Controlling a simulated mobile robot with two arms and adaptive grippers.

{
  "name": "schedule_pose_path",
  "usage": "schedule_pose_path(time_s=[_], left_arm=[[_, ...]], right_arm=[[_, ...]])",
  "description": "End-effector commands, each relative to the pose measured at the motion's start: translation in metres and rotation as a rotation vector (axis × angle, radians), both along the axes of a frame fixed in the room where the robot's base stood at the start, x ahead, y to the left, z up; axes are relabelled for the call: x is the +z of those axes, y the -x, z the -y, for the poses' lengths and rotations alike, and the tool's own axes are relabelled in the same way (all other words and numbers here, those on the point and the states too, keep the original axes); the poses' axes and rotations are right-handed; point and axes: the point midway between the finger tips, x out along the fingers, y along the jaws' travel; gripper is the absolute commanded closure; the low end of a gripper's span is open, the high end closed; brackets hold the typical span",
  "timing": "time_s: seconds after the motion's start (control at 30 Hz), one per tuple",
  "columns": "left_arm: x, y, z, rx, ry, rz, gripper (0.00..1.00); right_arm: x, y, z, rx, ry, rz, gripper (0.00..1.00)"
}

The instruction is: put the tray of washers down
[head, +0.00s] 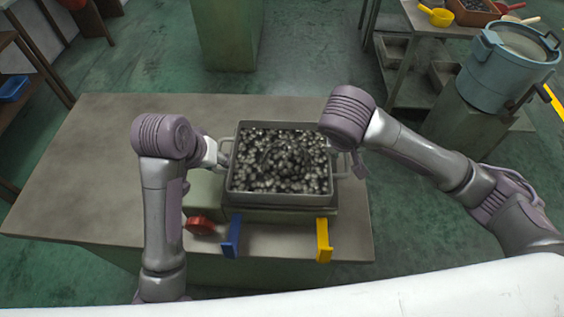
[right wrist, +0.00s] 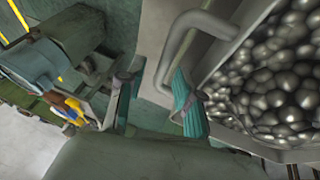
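The grey metal tray (head: 283,199), filled with dark shiny washers (head: 280,160), is level over a low block on the workbench. I cannot tell whether it rests on the block or hangs just above it. My left gripper (head: 222,157) is at the tray's left handle; its fingers are too small to read. My right gripper is mostly hidden behind my arm in the head view, at the right handle (head: 342,165). In the right wrist view my right gripper (right wrist: 157,98) has its teal-padded fingers apart, with the handle (right wrist: 178,45) reaching toward the gap between them.
The workbench (head: 100,160) is bare to the left. A red knob (head: 200,225), a blue bracket (head: 232,237) and a yellow bracket (head: 324,240) are at its front. A blue-grey drum (head: 505,75) stands at right, near a table with a yellow scoop (head: 438,16).

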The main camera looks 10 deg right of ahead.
Motion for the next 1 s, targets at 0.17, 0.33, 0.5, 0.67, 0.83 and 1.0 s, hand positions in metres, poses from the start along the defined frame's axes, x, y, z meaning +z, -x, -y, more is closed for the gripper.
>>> schedule_pose_path(time_s=[0.17, 0.33, 0.5, 0.67, 0.83, 1.0], left_arm=[[0.000, 0.000, 0.000, 0.000, 0.001, 0.000, 0.64], [0.000, 0.000, 0.000, 0.000, 0.001, 0.001, 0.64], [0.000, 0.000, 0.000, 0.000, 0.001, 0.001, 0.64], [0.000, 0.000, 0.000, 0.000, 0.001, 0.001, 0.64], [0.000, 0.000, 0.000, 0.000, 0.001, 0.001, 0.64], [0.000, 0.000, 0.000, 0.000, 0.000, 0.000, 0.64]], right_arm=[[0.029, 0.006, -0.007, 0.007, 0.003, 0.014, 0.64], [0.052, 0.016, -0.013, 0.002, 0.002, 0.012, 0.64], [0.074, 0.026, -0.019, -0.001, 0.004, 0.009, 0.64], [0.086, 0.032, -0.022, -0.002, 0.003, 0.006, 0.64], [0.090, 0.034, -0.023, -0.004, 0.004, 0.003, 0.64], [0.090, 0.034, -0.023, -0.004, 0.003, 0.002, 0.64]])
